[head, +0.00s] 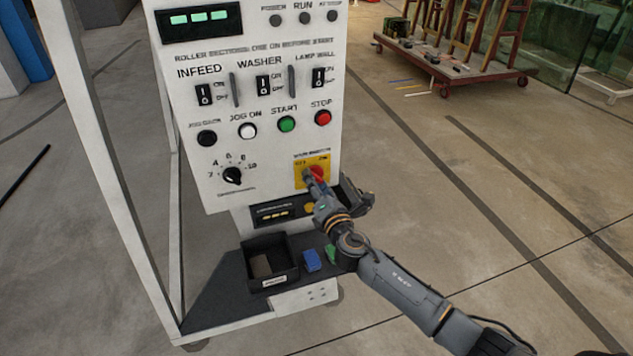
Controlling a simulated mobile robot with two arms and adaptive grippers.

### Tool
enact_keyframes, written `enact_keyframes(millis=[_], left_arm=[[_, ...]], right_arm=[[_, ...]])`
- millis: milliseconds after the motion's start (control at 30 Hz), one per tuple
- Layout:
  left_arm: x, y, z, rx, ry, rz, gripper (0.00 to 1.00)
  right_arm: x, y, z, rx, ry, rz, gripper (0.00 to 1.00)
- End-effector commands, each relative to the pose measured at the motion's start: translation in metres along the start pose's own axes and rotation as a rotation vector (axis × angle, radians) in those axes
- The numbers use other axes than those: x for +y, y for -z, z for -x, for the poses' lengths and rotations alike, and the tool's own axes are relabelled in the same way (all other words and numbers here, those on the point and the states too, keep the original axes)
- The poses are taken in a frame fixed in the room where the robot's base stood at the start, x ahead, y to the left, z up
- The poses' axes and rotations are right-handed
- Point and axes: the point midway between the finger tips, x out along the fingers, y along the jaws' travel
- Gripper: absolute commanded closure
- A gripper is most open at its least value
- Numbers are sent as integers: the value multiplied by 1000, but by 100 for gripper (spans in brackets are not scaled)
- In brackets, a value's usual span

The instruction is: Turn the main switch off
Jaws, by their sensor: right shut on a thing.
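The main switch (319,171) is a red knob on a yellow plate (299,172) at the lower right of the white control panel (270,155). My right gripper (312,178) is at the switch, with its fingers shut on the red knob. The fingers hide part of the knob, so I cannot tell its exact angle. The small lettering on the plate is too blurred to read fully. My left gripper is not in the head view.
Below, a dark shelf (222,300) holds a black bin (270,278) and a blue block (312,260). Open floor lies right; a wheeled cart (455,72) stands behind.

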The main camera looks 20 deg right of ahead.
Motion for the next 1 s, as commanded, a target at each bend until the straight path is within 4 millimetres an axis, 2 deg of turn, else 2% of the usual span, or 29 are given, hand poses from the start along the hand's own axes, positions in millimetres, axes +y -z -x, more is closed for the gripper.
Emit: enact_keyframes(millis=[300,767,800,867,900,1000], left_arm=[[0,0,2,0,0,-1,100],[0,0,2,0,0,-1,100],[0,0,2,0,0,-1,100],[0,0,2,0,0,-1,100],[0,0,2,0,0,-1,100],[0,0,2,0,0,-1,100]], right_arm=[[-1,0,0,1,2,86,83],[-2,1,0,1,2,97,83],[-2,1,0,1,2,97,43],[-2,1,0,1,1,97,31],[-2,1,0,1,1,96,28],[-1,0,0,1,1,95,28]])
